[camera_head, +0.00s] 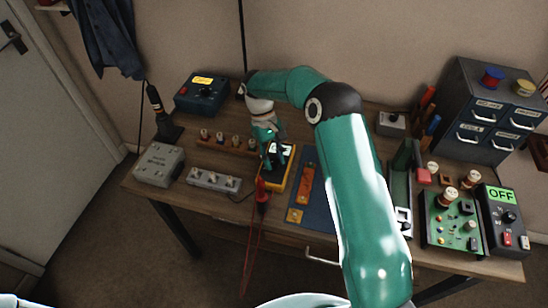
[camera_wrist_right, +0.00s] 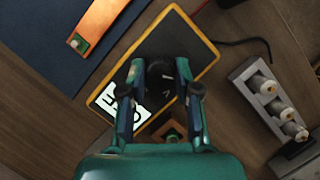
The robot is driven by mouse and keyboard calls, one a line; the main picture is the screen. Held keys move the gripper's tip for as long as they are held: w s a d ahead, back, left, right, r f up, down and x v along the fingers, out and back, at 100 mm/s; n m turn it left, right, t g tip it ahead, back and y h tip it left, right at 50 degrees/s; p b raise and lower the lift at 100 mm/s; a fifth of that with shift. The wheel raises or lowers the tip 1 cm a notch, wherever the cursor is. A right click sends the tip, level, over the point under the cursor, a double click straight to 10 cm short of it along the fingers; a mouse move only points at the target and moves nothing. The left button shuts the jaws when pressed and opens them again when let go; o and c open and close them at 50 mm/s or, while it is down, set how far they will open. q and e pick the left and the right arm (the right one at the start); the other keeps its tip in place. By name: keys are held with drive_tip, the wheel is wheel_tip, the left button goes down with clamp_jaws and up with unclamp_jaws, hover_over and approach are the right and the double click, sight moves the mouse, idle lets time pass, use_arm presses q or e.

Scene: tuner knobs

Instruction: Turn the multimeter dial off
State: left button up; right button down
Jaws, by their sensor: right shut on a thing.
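The multimeter is a black box with a yellow rim (camera_head: 290,168), lying on the workbench near its middle. In the right wrist view the multimeter (camera_wrist_right: 198,62) lies tilted across the picture. It has a lit white display (camera_wrist_right: 127,104), whose marks I cannot read for sure. Its round black dial (camera_wrist_right: 160,75) sits between my right fingertips. My right gripper (camera_head: 270,158) reaches down over the multimeter from above. In the wrist view the right gripper (camera_wrist_right: 160,72) is shut on the dial, one finger on each side. My left gripper is not in view.
A blue mat (camera_head: 318,205) with orange strips lies right of the multimeter. A red probe (camera_head: 262,196) hangs at the bench front. A grey block with white knobs (camera_head: 213,180) is at left. A black box showing OFF (camera_head: 502,196) and a green board (camera_head: 452,222) stand at right.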

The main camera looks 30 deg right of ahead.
drive_tip(key=c, duration=0.9)
unclamp_jaws()
drive_tip(key=shift+w, duration=0.2)
drive_tip(key=shift+o, duration=0.3)
drive_tip(key=shift+s, duration=0.1)
drive_tip(key=v, duration=1.2)
